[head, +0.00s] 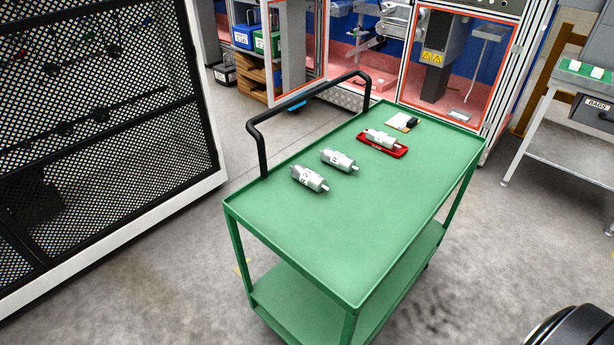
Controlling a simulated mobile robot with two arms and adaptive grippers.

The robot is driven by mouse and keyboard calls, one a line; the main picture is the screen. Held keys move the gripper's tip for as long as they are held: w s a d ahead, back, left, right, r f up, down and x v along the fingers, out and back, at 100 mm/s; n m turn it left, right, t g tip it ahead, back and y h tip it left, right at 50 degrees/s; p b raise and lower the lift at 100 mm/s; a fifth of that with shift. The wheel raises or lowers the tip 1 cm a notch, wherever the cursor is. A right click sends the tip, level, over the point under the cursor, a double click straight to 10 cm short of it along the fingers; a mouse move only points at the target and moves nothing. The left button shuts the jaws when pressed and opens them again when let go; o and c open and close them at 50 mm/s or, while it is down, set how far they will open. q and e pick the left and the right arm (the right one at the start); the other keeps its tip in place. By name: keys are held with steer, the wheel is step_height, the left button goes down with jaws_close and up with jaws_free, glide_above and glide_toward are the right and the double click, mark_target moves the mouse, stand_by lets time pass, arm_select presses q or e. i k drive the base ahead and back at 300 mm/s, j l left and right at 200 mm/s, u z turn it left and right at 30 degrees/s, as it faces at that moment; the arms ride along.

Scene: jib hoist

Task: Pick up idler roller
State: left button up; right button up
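Three grey metal rollers with end shafts lie on the top of a green cart. The nearest roller (310,178) lies on the left part of the top, and a second roller (339,160) lies just beyond it to the right. Both have dark markings and lie directly on the green surface. A third roller (380,139) rests on a small red holder (370,147) farther back. I cannot tell from looks which one is the idler roller. Neither of my grippers is in view.
The cart top (340,230) has a raised rim and a black handle (262,125) at its left. A card with a dark item (404,122) lies at its far end. A mesh fence (100,110) stands left, a bench (570,140) right. The near cart top is clear.

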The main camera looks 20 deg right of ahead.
mark_target(316, 182)
steer(key=z, duration=0.6)
steer(key=i+j+z, duration=0.2)
steer(key=z, duration=0.2)
steer(key=i+j+z, duration=0.1)
steer(key=j+z, duration=0.7)
steer(key=i+j, duration=0.05)
